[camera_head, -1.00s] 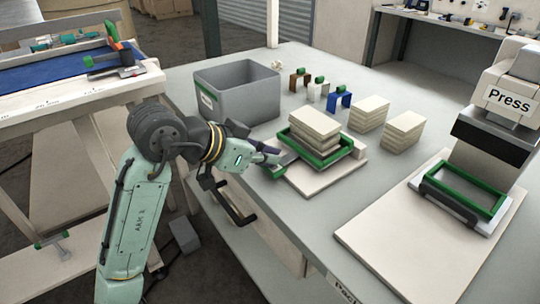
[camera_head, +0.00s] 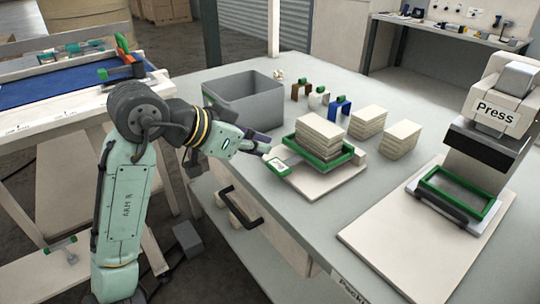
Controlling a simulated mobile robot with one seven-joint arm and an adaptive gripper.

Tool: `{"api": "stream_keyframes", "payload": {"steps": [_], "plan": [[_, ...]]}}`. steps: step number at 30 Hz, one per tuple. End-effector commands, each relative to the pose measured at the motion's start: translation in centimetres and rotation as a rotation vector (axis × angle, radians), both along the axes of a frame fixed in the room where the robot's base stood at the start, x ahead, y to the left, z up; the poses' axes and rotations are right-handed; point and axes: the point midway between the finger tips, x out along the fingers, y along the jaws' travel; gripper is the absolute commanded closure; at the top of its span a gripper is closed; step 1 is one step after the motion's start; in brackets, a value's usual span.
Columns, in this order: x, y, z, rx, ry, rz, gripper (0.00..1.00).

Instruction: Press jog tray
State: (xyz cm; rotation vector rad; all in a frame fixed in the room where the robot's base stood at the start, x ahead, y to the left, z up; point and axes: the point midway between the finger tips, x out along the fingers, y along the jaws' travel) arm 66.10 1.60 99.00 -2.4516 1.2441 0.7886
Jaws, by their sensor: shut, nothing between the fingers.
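The jog tray (camera_head: 350,156) is a green-rimmed tray on a pale base plate (camera_head: 321,187) near the middle of the table. A stack of pale sheets (camera_head: 319,133) stands in it. A small green-edged pad (camera_head: 278,166) with a pale top sits at the tray's near left corner. My gripper (camera_head: 266,149) is shut and empty, just left of the tray and a little behind and above the pad. It appears clear of the pad, though the exact gap is hard to tell.
A grey bin (camera_head: 246,100) stands behind my gripper. Brown, white and blue holders (camera_head: 339,106) are behind the tray. Two more stacks (camera_head: 400,140) stand right of it. The press (camera_head: 497,112) with a green frame (camera_head: 488,211) is at the right. The table front is clear.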

Motion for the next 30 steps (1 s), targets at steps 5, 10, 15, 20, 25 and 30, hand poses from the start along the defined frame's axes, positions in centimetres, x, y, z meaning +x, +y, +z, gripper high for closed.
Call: {"api": "stream_keyframes", "payload": {"steps": [5,10,15,20,25,30], "plan": [[-1.6,2.2,2.1,0.0,-0.003,0.0,1.0],[-2.3,3.2,3.2,-0.001,-0.002,0.0,1.0],[-2.6,3.5,3.5,-0.001,-0.002,-0.001,1.0],[-2.6,3.5,3.5,-0.001,-0.002,-0.001,1.0],[-2.6,3.5,3.5,-0.001,-0.002,-0.001,1.0],[-2.5,3.5,3.5,-0.001,-0.002,-0.001,1.0]]}}
